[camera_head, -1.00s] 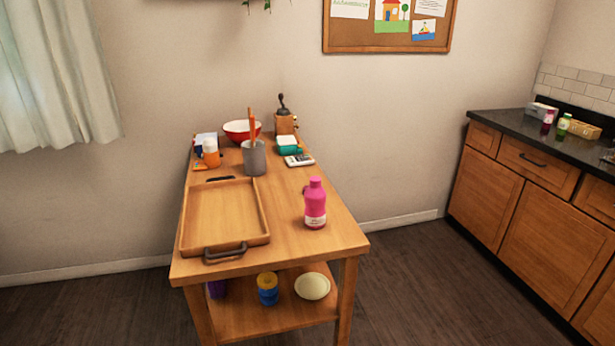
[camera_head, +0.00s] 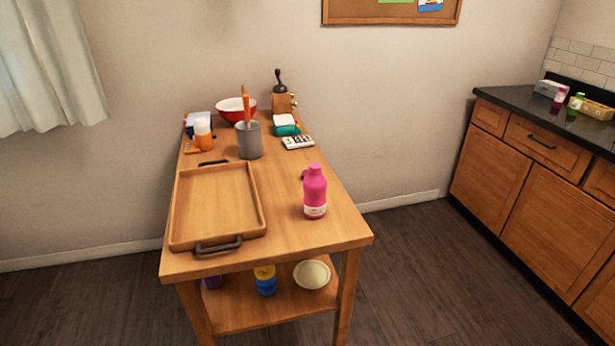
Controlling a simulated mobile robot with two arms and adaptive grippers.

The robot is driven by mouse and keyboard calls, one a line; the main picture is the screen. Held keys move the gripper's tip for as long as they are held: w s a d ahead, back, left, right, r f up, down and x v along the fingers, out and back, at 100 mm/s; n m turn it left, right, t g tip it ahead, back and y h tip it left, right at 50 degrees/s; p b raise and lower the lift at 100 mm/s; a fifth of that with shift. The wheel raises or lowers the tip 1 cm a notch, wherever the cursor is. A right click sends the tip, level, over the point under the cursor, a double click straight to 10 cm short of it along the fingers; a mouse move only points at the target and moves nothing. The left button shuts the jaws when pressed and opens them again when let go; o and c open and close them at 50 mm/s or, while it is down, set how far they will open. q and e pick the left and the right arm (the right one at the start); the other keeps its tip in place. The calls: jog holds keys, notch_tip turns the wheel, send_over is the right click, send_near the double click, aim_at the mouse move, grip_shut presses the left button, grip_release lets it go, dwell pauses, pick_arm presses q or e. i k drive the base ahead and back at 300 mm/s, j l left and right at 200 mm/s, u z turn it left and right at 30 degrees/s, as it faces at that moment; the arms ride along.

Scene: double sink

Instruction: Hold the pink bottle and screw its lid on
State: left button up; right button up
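The pink bottle (camera_head: 315,190) stands upright on the right front part of the wooden table (camera_head: 290,232). It has a pale label band near its base. Its top is pink, and I cannot tell whether a lid is on it. A small dark thing shows just behind the bottle at its left, mostly hidden; I cannot tell whether it is the lid. Neither of my grippers is in view.
A wooden tray (camera_head: 178,243) with dark handles lies left of the bottle. Behind are a grey utensil holder (camera_head: 249,141), a calculator (camera_head: 298,142), a grinder (camera_head: 282,102) and a red bowl (camera_head: 236,115). A dark counter (camera_head: 520,112) stands right. Floor between is clear.

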aim_at(314, 183)
jog(key=i+j+u, duration=0.35)
jog(key=i+j, duration=0.35)
jog(key=j, duration=0.1)
